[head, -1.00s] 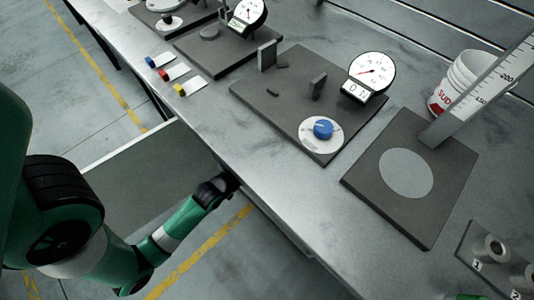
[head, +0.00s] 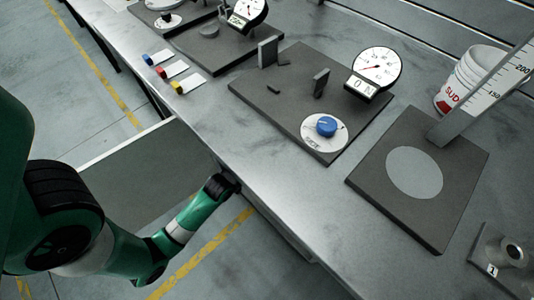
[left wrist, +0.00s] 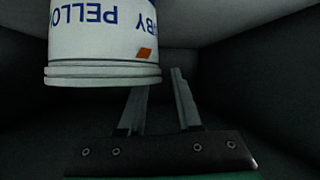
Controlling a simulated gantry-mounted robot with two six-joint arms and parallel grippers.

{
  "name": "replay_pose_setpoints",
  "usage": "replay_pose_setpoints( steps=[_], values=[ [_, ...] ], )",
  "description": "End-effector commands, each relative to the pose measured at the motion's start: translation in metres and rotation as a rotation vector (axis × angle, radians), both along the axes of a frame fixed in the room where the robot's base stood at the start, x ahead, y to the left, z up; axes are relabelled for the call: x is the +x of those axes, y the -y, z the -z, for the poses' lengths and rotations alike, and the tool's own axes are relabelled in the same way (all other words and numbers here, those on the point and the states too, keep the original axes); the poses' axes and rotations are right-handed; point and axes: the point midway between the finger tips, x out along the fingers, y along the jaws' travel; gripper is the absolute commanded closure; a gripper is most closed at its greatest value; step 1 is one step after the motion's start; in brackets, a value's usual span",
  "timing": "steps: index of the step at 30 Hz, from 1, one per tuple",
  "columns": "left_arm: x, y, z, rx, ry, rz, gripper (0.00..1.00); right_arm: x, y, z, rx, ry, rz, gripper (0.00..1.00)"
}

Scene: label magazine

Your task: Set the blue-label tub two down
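A white tub (left wrist: 102,45) shows in the left wrist view with blue lettering, "PELLO" and "BY", upside down in the picture, and a small orange mark. Its ringed rim is toward the bottom of that picture; its other end is cut off. My left gripper (left wrist: 162,82) has its two fingers apart, just below and right of the tub; the tub's rim hides the left fingertip. I cannot tell whether they touch. In the head view my left arm reaches to the bench's front edge, and its gripper is hidden there. My right gripper is not in view.
Dark walls surround the tub. On the bench (head: 235,150) stand a board with a dial gauge (head: 376,68) and blue knob (head: 326,126), a plate with a grey disc (head: 414,172), and a white SUDS bucket (head: 478,75). Blue, red and yellow pieces (head: 162,72) lie by white cards.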

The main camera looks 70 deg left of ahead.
Motion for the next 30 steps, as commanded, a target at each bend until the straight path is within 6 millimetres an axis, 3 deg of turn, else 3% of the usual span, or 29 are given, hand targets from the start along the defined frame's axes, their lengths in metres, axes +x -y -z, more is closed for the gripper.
replay_pose_setpoints(
  steps=[11, 24, 30],
  values=[
    [-0.001, 0.001, -0.005, 0.0, 0.0, 0.0, 0.61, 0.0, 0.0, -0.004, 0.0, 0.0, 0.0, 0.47],
    [-0.074, 0.045, -0.046, -0.001, -0.004, 0.001, 0.61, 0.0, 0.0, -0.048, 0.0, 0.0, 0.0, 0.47],
    [-0.092, 0.056, -0.053, 0.0, -0.001, 0.001, 0.61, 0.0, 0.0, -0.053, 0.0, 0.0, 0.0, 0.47]
  ],
)
